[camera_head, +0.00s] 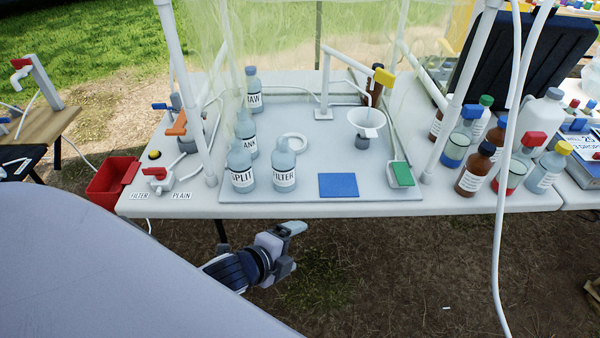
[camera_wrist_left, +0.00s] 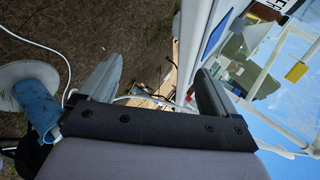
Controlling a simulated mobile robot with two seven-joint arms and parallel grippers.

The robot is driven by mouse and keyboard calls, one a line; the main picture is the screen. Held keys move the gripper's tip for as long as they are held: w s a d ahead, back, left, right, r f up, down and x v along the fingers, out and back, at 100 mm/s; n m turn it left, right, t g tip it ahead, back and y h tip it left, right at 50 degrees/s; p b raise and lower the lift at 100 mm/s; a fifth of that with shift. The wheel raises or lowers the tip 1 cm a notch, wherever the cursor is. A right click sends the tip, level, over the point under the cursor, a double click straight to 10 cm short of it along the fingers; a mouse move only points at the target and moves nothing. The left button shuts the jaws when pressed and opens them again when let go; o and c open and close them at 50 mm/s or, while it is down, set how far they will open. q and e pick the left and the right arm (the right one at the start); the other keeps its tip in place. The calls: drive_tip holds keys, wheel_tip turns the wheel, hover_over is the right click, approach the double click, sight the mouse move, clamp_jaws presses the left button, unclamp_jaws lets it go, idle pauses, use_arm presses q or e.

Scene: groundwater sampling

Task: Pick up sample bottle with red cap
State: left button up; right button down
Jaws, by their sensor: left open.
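A bottle with a red cap (camera_head: 534,138) stands among several bottles on the right part of the white table (camera_head: 300,206). Neighbouring bottles hide part of its body. My left gripper (camera_head: 294,247) is open and empty, below the table's front edge and well to the left of that bottle. In the left wrist view its two fingers (camera_wrist_left: 158,88) stand wide apart with nothing between them. The red-capped bottle cannot be made out in the wrist view. My right gripper is not in view.
Brown bottles (camera_head: 474,172) crowd the right side. White poles (camera_head: 462,85) and a hanging white hose (camera_head: 502,200) cross in front of the right side.

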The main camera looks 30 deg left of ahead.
sight(284, 158)
use_arm(q)
drive_tip(key=w+a+r+m+t+y, duration=0.1)
drive_tip(key=w+a+r+m, duration=0.2)
drive_tip(key=m, duration=0.2)
drive_tip(key=w+a+r+m+y, duration=0.2)
drive_tip(key=w+a+r+m, duration=0.1)
drive_tip(key=a+r+m, duration=0.1)
drive_tip(key=w+a+r+m+t+y, duration=0.1)
drive_tip(key=w+a+r+m, duration=0.2)
drive_tip(key=m, duration=0.3)
drive_tip(key=shift+w+a+r+t+y, duration=0.2)
drive_tip(key=shift+w+r+t+y, duration=0.1)
drive_tip(key=shift+r, duration=0.2)
drive_tip(key=shift+m, duration=0.3)
drive_tip(key=shift+b+x, duration=0.45)
drive_tip(key=shift+x, duration=3.05)
drive_tip(key=shift+s+f, duration=0.1)
drive_tip(key=shift+f, duration=0.05)
drive_tip(key=c, duration=1)
